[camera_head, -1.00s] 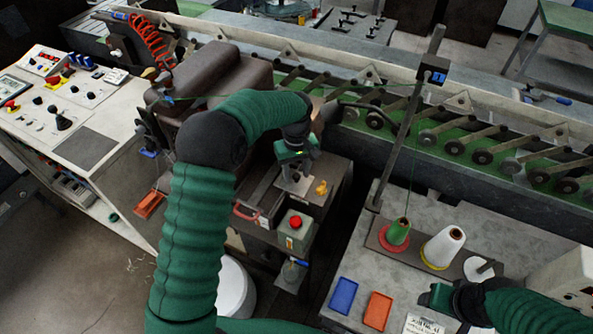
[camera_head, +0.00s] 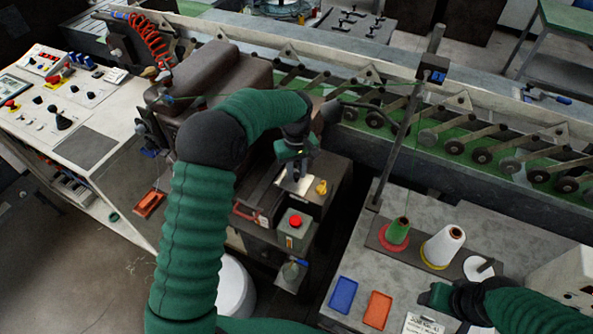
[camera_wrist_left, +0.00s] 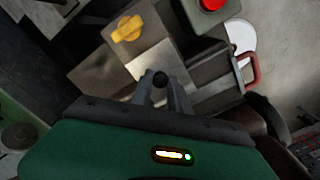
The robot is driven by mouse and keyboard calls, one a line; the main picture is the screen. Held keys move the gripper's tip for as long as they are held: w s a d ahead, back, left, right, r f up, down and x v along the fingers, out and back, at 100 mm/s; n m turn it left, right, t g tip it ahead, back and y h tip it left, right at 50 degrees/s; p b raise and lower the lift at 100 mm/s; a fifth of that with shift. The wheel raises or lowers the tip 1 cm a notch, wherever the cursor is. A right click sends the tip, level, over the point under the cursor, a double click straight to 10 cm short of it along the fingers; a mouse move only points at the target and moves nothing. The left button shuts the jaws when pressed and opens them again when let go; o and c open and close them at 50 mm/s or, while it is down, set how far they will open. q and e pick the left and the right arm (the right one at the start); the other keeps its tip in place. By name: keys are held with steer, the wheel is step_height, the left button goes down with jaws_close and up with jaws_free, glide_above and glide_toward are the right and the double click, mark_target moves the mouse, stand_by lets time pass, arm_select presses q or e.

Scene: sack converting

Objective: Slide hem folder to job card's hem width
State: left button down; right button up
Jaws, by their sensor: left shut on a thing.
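My left gripper (camera_wrist_left: 160,92) is shut on a small black ball knob (camera_wrist_left: 160,79), seen between its fingertips in the left wrist view. The knob appears to belong to the hem folder, whose pale metal plate (camera_wrist_left: 158,57) lies just beyond the fingers. In the head view the plate (camera_head: 296,184) shows below my left gripper (camera_head: 294,166), on the dark machine table; the fingertips are small there. A white printed card (camera_head: 424,324), likely the job card, is cut off at the bottom edge; its writing is unreadable. My right gripper (camera_head: 436,296) is near it, finger gap unclear.
A yellow knob (camera_head: 321,187) and a red button (camera_head: 295,221) on a grey box sit close to the plate. A red handle (camera_wrist_left: 250,70) is also nearby. Thread cones (camera_head: 442,246), a blue tray (camera_head: 343,295) and an orange tray (camera_head: 377,310) occupy the right table.

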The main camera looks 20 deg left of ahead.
stand_by(0.8)
arm_select(q)
steer(key=shift+w+a+r+p, duration=0.1)
steer(key=shift+a+r+p, duration=0.1)
steer(key=shift+a+p, duration=0.45)
steer(key=shift+a+f, duration=0.15)
steer(key=c, duration=1.3)
jaws_free()
steer(key=shift+o, duration=0.2)
step_height(320, 180, up, 17)
steer(key=b, duration=0.1)
steer(key=shift+f, duration=0.15)
